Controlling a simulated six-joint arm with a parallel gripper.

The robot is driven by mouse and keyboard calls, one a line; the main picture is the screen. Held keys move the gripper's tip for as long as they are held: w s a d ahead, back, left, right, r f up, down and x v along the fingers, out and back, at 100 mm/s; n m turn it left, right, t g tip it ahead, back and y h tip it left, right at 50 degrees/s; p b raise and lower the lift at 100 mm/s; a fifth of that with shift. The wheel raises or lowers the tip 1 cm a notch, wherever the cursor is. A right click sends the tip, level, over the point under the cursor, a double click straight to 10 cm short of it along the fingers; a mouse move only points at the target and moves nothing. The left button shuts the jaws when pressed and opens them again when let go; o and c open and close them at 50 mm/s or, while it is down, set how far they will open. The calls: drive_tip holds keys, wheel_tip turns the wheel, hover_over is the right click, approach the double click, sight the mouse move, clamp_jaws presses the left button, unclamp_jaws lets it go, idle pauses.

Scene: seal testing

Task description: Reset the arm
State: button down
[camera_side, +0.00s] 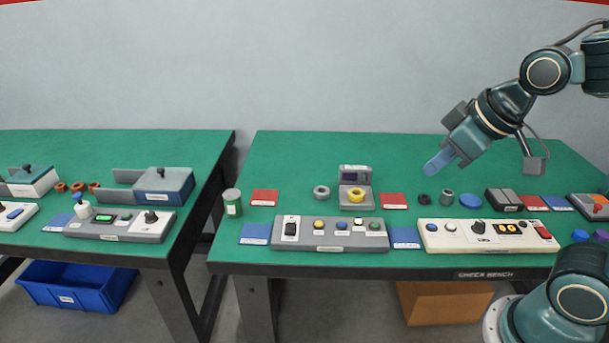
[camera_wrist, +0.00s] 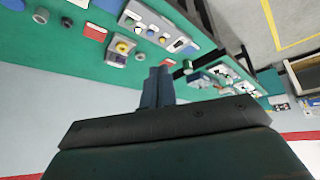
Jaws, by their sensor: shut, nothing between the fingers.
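My gripper (camera_side: 437,162) hangs in the air above the right green bench, with its blue fingers pointing down and to the left. The fingers are together with nothing between them. In the wrist view the shut fingers (camera_wrist: 158,85) stand out past the dark gripper body, and the benches show tilted behind them. The gripper is apart from everything on the bench. Below it on the bench are a small black ring (camera_side: 424,199), a grey-green cylinder (camera_side: 447,198) and a blue disc (camera_side: 470,201).
A grey control panel (camera_side: 330,234) and a white control panel (camera_side: 487,236) line the front edge. A small device with a yellow ring (camera_side: 356,195), a grey ring (camera_side: 321,192) and a green jar (camera_side: 232,203) stand left. The back of the bench (camera_side: 330,152) is clear. A gap separates the left bench (camera_side: 120,145).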

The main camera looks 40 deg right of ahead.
drive_tip(key=s+m, duration=0.1)
drive_tip(key=s, duration=0.6)
drive_tip(key=shift+s+r+g, duration=0.15)
drive_tip(key=shift+r+g, duration=0.15)
